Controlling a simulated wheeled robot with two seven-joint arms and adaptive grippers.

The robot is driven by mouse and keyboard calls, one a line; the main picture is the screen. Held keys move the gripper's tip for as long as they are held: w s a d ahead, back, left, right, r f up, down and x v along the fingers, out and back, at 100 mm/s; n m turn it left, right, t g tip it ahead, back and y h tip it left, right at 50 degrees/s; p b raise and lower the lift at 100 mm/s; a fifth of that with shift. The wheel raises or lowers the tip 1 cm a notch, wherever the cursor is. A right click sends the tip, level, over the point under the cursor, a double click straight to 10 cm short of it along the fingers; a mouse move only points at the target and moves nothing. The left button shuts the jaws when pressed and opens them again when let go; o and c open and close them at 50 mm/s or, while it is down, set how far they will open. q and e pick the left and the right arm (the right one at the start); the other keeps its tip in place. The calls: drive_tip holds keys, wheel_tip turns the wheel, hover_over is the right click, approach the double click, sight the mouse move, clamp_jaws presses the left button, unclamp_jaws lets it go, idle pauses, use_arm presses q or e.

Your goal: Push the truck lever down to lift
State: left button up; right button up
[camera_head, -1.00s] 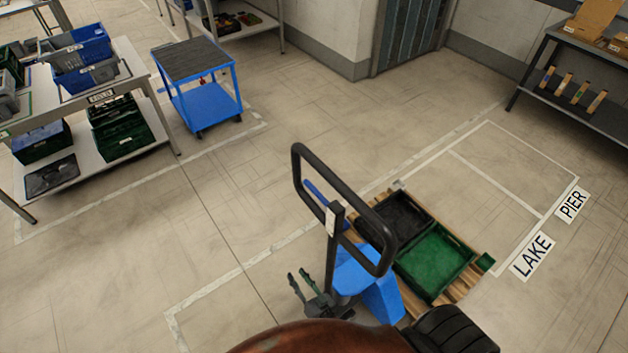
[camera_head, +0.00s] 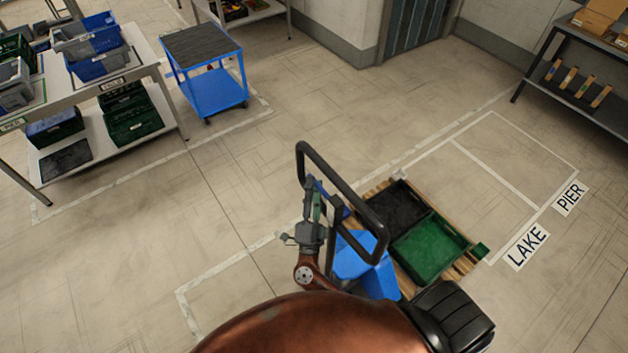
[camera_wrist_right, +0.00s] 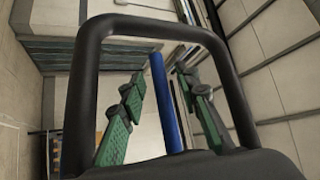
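The truck has a black loop handle (camera_head: 345,190) on an upright post above a blue body (camera_head: 362,268). Its blue lever (camera_head: 341,212) sits inside the loop, partly hidden by my right gripper (camera_head: 315,205). In the right wrist view the lever (camera_wrist_right: 166,103) stands between the two green-padded fingers of my right gripper (camera_wrist_right: 163,105), with gaps on both sides. The fingers are open and show within the outline of the loop handle (camera_wrist_right: 150,25). My left gripper is out of view.
A wooden pallet (camera_head: 470,263) carries a black crate (camera_head: 399,211) and a green crate (camera_head: 430,250). White lines mark floor bays labelled LAKE (camera_head: 527,247) and PIER (camera_head: 571,197). A blue cart (camera_head: 217,93) and a crate table (camera_head: 160,75) stand left. The middle floor is clear.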

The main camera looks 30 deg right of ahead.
drive_tip(key=shift+x, duration=0.9)
drive_tip(key=shift+c, duration=0.2)
clamp_jaws()
